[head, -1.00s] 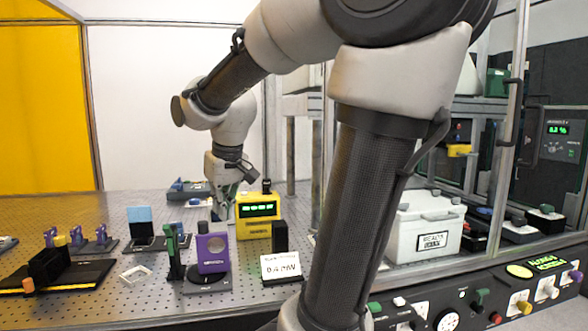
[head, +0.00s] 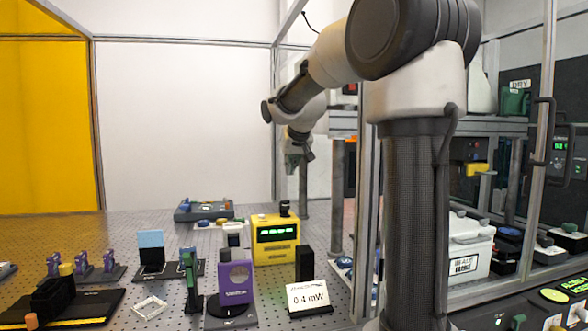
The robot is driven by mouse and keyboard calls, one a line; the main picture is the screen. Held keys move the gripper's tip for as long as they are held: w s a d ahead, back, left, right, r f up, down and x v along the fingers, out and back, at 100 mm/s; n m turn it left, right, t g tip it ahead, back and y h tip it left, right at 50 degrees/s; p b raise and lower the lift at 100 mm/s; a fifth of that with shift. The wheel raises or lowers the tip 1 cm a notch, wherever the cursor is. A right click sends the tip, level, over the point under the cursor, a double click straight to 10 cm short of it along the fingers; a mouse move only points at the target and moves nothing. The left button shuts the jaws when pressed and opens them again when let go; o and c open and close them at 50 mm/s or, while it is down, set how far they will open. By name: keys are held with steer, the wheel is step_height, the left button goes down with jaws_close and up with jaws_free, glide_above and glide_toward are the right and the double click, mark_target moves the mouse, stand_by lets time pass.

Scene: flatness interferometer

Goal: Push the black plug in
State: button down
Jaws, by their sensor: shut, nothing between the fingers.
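My gripper (head: 292,163) is small in the head view, raised above and behind the yellow meter (head: 275,246), clear of the table. Its fingers are shut with nothing between them. A small black piece (head: 285,208) stands upright on top of the yellow meter. I cannot tell whether it is the black plug, and no other plug is clear. A grey box (head: 204,211) with small coloured parts on it sits at the back of the table.
A purple mount (head: 235,283), a black block (head: 304,263) and a white "0.4 mW" card (head: 308,295) stand at the front. A clear square frame (head: 150,306) lies to their left. A white labelled box (head: 470,247) and metal posts stand on the right.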

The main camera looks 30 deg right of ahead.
glide_above(286, 201)
steer(key=f, duration=0.5)
steer(key=shift+w+d+f, duration=0.2)
steer(key=shift+w, duration=0.05)
step_height(286, 201, down, 2)
steer(key=shift+s+f, duration=0.1)
steer(key=shift+f, duration=0.1)
steer(key=shift+a+f, duration=0.1)
steer(key=shift+f, duration=0.55)
steer(key=shift+f, duration=1.4)
steer(key=shift+s, duration=0.1)
steer(key=shift+r, duration=0.1)
